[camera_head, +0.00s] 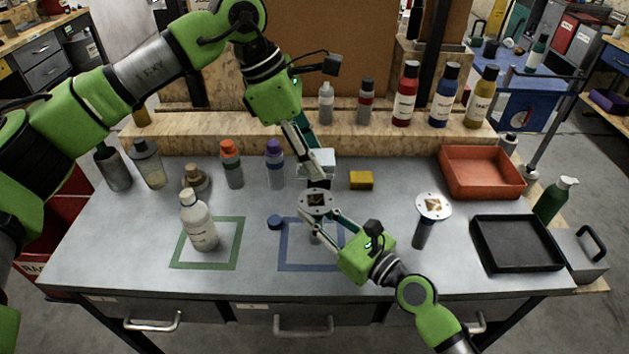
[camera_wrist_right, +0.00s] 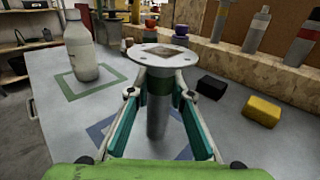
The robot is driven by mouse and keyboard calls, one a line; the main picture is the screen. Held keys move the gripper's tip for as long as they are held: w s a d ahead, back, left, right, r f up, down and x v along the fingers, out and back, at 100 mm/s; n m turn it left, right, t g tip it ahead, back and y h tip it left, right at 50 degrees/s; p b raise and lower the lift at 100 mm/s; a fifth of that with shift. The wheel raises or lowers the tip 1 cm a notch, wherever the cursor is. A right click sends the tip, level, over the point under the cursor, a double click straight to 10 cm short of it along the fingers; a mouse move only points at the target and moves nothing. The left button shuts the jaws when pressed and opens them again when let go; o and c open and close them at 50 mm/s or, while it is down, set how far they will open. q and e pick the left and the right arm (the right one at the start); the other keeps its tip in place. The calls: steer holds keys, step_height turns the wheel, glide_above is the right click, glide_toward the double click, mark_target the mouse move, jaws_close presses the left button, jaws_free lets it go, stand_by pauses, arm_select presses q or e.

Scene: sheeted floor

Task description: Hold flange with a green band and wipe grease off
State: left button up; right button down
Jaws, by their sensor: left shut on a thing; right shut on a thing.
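My right gripper (camera_head: 320,222) is shut around the stem of a flange (camera_head: 316,200), which is upright over the blue square outline. In the right wrist view, this flange (camera_wrist_right: 160,52) shows a dark green band below its round plate and a brown grease patch on top. My left gripper (camera_head: 312,153) is shut on a pale grey block (camera_head: 318,160), just behind the flange. A dark block shows below it; I cannot tell whether it is a separate thing. A second flange (camera_head: 433,207) stands upright at the right, with a brown patch and dark stem.
A white bottle (camera_head: 198,222) stands in the green square outline (camera_head: 205,265). A red tray (camera_head: 482,172) and a black tray (camera_head: 518,243) are at the right. Several bottles line the back.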

mark_target(310, 201)
arm_select(q)
steer(key=shift+s+a, duration=0.1)
steer(key=shift+a, duration=0.9)
steer(key=shift+f, duration=3.4)
steer(key=shift+x, duration=0.8)
steer(key=shift+c, duration=0.4)
steer(key=d, duration=0.3)
steer(key=shift+d, duration=0.25)
steer(key=shift+a, duration=1.95)
steer(key=shift+a+r, duration=0.1)
steer(key=shift+r, duration=4.1)
